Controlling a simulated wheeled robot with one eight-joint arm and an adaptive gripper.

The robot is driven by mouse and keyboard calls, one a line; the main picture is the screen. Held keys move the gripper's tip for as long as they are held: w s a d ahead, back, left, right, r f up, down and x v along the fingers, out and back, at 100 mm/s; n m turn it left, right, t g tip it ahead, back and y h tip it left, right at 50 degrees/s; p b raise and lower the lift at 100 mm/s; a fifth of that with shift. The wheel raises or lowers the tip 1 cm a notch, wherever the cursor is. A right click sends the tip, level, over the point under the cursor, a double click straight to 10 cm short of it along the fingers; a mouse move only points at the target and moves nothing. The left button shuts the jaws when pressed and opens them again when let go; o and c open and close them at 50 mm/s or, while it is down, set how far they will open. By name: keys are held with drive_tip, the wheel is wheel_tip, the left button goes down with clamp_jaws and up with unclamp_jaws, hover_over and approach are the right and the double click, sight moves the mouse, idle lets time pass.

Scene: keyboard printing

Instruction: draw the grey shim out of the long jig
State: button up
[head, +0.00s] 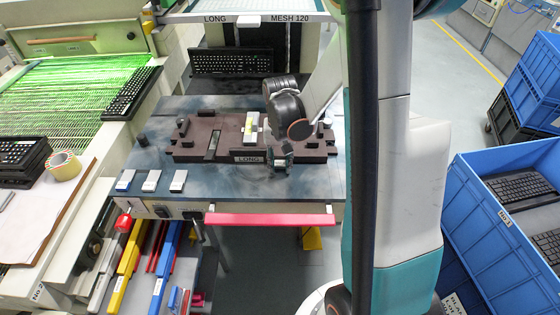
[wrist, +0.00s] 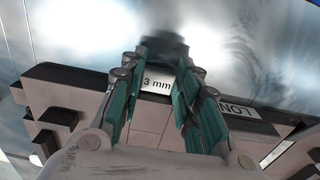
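The brown long jig (head: 187,149) lies on the dark table, with a LONG plate (head: 249,159) on its front edge; the plate also shows in the wrist view (wrist: 236,108). My gripper (head: 280,163) is low at the jig's front edge, just right of that plate. In the wrist view, my two green-padded fingers (wrist: 162,75) stand apart on either side of a pale grey tab marked 3 mm (wrist: 157,83), apparently the shim's end. The fingers' inner faces lie close to its sides; contact is unclear. The rest of the shim is hidden.
A white and yellow block (head: 251,133) sits on the jig. Three pale-topped pieces (head: 151,181) lie on the table's front left. A red bar (head: 270,219) runs along the front edge. A keyboard (head: 231,62) stands behind; blue crates (head: 490,235) are right.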

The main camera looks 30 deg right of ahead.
sight(280, 186)
drive_tip(key=shift+c, duration=1.1)
drive_tip(key=o, duration=0.4)
clamp_jaws()
drive_tip(key=shift+s+a, duration=0.1)
drive_tip(key=shift+s+a, duration=0.6)
drive_tip(key=shift+s, duration=0.3)
drive_tip(key=shift+s+a, duration=0.55)
drive_tip(key=shift+s, duration=0.3)
drive_tip(key=shift+s+a, duration=0.6)
drive_tip(key=shift+s, duration=0.3)
drive_tip(key=shift+s+a+r+p, duration=0.45)
drive_tip(key=shift+s+a+r, duration=0.1)
drive_tip(key=shift+s+r, duration=0.25)
drive_tip(key=shift+s+a+r+p, duration=0.45)
drive_tip(key=shift+s+a+r, duration=0.1)
drive_tip(key=shift+s+r, duration=0.2)
